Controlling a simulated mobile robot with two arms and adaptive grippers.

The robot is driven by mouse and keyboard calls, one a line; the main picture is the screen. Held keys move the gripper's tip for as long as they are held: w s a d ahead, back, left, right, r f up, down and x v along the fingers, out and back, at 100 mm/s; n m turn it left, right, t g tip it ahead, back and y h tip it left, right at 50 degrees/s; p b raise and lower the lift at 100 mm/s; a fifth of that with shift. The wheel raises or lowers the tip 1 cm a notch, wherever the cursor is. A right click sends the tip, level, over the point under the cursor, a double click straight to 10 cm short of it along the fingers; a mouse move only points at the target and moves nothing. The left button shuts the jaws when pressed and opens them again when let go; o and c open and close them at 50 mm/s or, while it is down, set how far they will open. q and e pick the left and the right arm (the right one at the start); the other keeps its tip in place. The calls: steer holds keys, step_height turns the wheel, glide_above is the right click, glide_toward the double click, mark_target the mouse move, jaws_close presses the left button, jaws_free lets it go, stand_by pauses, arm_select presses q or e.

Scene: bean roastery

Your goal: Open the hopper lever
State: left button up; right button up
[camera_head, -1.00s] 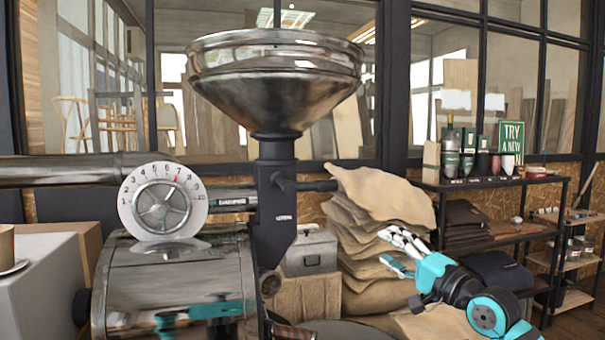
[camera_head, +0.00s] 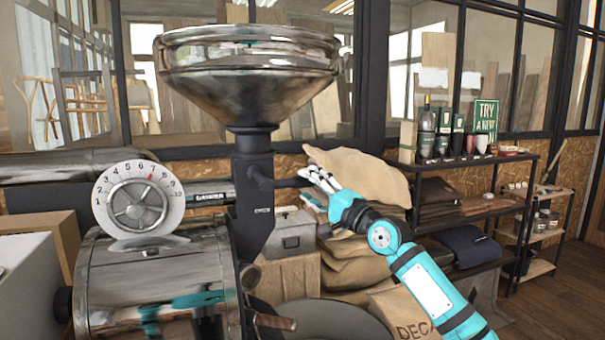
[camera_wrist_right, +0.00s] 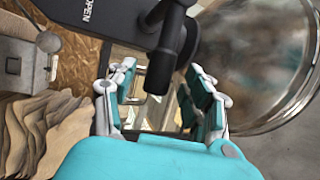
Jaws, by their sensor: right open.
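The steel hopper (camera_head: 248,85) stands on a black neck (camera_head: 254,200) above the roaster. The black hopper lever (camera_head: 290,183) sticks out to the right from this neck. My right gripper (camera_head: 313,184) is at the lever's outer end. In the right wrist view, the lever (camera_wrist_right: 160,70) points down between the two spread fingers of my right gripper (camera_wrist_right: 163,84). The fingers are open, with gaps seen beside the lever. "OPEN" is lettered on the neck in that view. My left gripper is not in view.
A round dial (camera_head: 137,198) is on the roaster drum (camera_head: 150,275), left of the neck. A grey metal box (camera_head: 291,236) and stacked sacks (camera_head: 355,265) stand behind my right gripper. A black shelf (camera_head: 480,205) with bottles and bags is at the right.

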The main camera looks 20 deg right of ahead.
steer(key=shift+x, duration=1.55)
jaws_close()
steer(key=shift+f, duration=0.1)
